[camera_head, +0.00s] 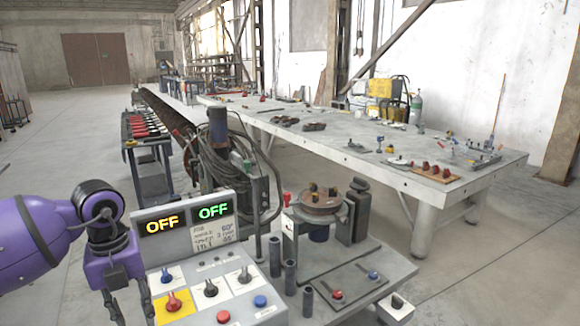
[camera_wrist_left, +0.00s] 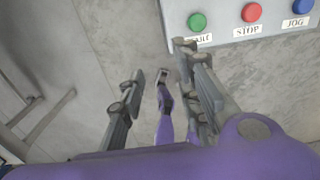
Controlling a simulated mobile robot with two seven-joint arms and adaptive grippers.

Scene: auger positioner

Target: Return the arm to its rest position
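My left arm (camera_head: 40,235), purple with a dark joint, comes in at the left of the head view. My left gripper (camera_head: 132,312) points down at the lower left, beside the control box (camera_head: 235,293), and its fingertips are near the bottom edge. In the left wrist view the gripper (camera_wrist_left: 160,82) has its two grey fingers apart, with nothing held between them. The control box (camera_wrist_left: 255,35) shows there at the top right, beyond the right finger, with green, red and blue buttons.
Two displays (camera_head: 187,219) reading OFF stand above the control box. A positioner with a round plate (camera_head: 322,205) is right of it. A long grey table (camera_head: 470,162) with tools runs behind. A cart (camera_head: 150,180) stands at the back left. Open concrete floor (camera_head: 70,130) lies left.

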